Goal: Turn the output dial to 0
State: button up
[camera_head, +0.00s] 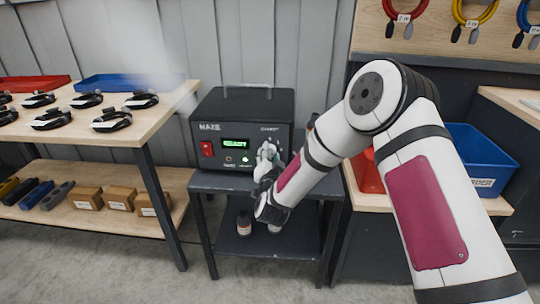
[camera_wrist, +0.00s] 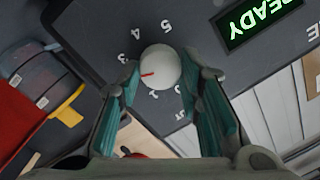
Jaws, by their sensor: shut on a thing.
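The red mark points left, below the 3; lower numbers are partly hidden by the knob and fingers. My gripper (camera_wrist: 160,70) has a teal-padded finger on each side of the knob and is shut on it. In the head view my gripper (camera_head: 266,163) is at the panel's right side and hides most of the dial.
The unit has a lit green display (camera_head: 235,143) and a red switch (camera_head: 207,148). It stands on a small dark table (camera_head: 215,183). A wooden bench (camera_head: 150,125) with several black devices is on the left. A blue bin (camera_head: 475,155) and a red bin (camera_head: 367,172) are on the right.

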jog(key=n, duration=0.6)
jog(key=shift+a+r+g+h, duration=0.15)
jog(key=shift+g+h, duration=0.15)
jog(key=n+h+p, duration=0.1)
jog(key=n, duration=0.4)
jog(key=shift+a, duration=0.1)
jog(key=n+p, duration=0.1)
jog(key=n, duration=0.3)
jog(key=n+h+p, duration=0.1)
jog(key=n+p, duration=0.1)
jog(key=n, duration=0.3)
jog(key=shift+a+n+h, duration=0.1)
jog(key=shift+n+h, duration=0.2)
jog(key=shift+p, duration=0.3)
jog(key=o, duration=1.2)
jog(key=shift+c, duration=0.2)
